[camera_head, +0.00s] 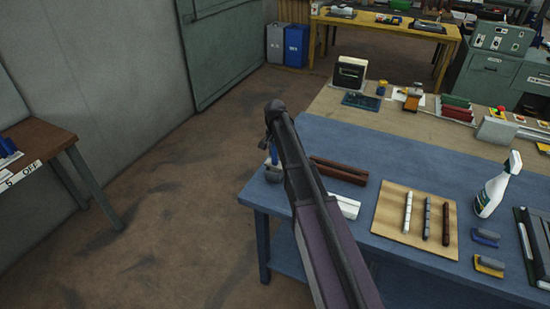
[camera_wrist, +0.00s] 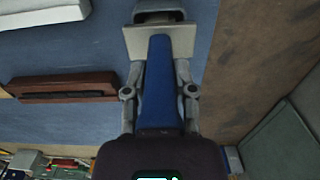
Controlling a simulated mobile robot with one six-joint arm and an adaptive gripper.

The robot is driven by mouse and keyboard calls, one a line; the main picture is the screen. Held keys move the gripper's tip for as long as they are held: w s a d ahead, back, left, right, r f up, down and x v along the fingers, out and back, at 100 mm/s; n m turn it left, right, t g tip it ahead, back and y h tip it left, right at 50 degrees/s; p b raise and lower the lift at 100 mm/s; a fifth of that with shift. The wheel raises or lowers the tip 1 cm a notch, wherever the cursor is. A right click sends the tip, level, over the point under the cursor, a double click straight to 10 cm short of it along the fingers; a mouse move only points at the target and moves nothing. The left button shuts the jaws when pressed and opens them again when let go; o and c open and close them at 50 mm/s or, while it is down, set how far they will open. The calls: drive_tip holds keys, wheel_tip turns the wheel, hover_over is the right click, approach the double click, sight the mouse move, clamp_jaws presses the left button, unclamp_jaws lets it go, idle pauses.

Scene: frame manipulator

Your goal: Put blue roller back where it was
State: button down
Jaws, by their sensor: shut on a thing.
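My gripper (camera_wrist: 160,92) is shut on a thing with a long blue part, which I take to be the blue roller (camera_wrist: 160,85). The blue part lies lengthwise between the fingers, with a pale beige piece across its far end at the fingertips. My arm hides much of the gripper, and I cannot tell whether the held thing touches the table.
A brown block (camera_head: 340,171) and a white block (camera_head: 345,205) lie near the table's left side. A wooden board (camera_head: 390,215) bears three rods. A spray bottle (camera_head: 493,190) and two small handled tools (camera_head: 486,237) stand to the right. The floor left of the table is clear.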

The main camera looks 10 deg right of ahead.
drive_tip(key=shift+f, duration=0.5)
drive_tip(key=shift+f+b, duration=0.1)
drive_tip(key=shift+b, duration=0.2)
drive_tip(key=shift+c, duration=2.2)
unclamp_jaws()
wheel_tip(320, 180, up, 12)
drive_tip(key=p, duration=1.2)
drive_tip(key=s+n, duration=0.7)
drive_tip(key=s, duration=2.2)
